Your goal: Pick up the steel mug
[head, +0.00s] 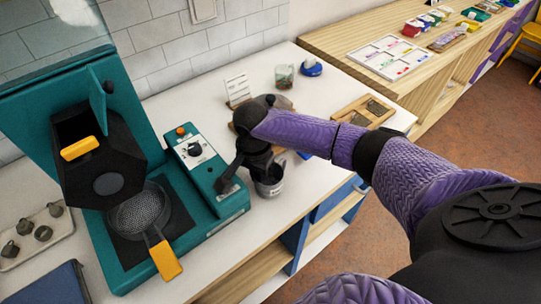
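The steel mug (270,187) is a small grey metal cup standing on the white counter, just right of the teal machine. My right gripper (246,180) is above and beside it, pointing down. Its dark fingers look spread apart, one toward the machine's edge and one at the mug's rim. The gripper hides part of the mug's top, and I cannot tell whether the finger touches it. My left gripper is not in view.
The teal machine (207,205) with a mesh basket (138,212) and yellow handle stands close on the left. A tray (62,228) holds several small metal pieces. A wooden frame (347,119), glass jar (284,77) and blue object (311,67) are behind. The counter's front edge is near the mug.

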